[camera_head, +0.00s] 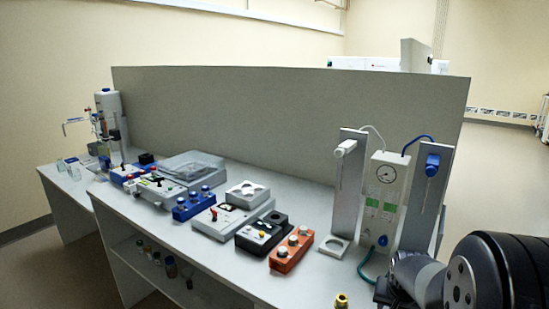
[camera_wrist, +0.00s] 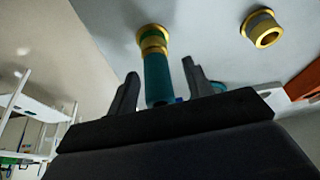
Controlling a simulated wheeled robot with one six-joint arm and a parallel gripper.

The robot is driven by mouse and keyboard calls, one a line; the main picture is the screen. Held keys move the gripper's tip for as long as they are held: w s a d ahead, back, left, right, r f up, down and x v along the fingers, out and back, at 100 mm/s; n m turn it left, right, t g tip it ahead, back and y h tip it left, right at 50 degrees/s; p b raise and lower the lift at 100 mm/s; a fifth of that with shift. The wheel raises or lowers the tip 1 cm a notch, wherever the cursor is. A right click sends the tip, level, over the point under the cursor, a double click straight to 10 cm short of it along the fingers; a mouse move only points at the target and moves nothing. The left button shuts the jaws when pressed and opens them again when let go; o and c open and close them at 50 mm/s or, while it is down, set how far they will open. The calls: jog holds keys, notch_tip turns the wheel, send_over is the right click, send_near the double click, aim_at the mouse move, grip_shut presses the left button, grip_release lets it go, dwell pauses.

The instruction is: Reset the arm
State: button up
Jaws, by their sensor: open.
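My gripper (camera_wrist: 160,68) shows in the wrist view with its two dark fingers spread apart. A teal cylinder with brass rings (camera_wrist: 156,75) appears between and beyond the fingers; I cannot tell whether it touches them. In the head view my dark arm fills the lower right corner, by the right end of the bench (camera_head: 160,226). My fingers cannot be made out there.
A brass ring-shaped piece (camera_wrist: 262,28) lies nearby on the bench. An orange box with knobs (camera_head: 291,250), a black box (camera_head: 262,232) and a blue box (camera_head: 199,204) stand along the bench. A white gauge unit (camera_head: 384,205) stands upright near my arm. A grey panel (camera_head: 290,115) runs behind.

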jog(key=shift+r, duration=0.45)
jog(key=shift+f, duration=0.1)
jog(key=shift+f+b, duration=0.3)
jog(key=shift+f, duration=0.1)
jog(key=v, duration=1.2)
jog(key=x, duration=1.2)
jog(key=shift+f, duration=0.1)
notch_tip(320, 180, up, 4)
jog(key=p, duration=0.3)
jog(key=shift+p, duration=0.35)
notch_tip(320, 180, up, 5)
jog(key=p, duration=0.4)
jog(key=shift+p, duration=0.3)
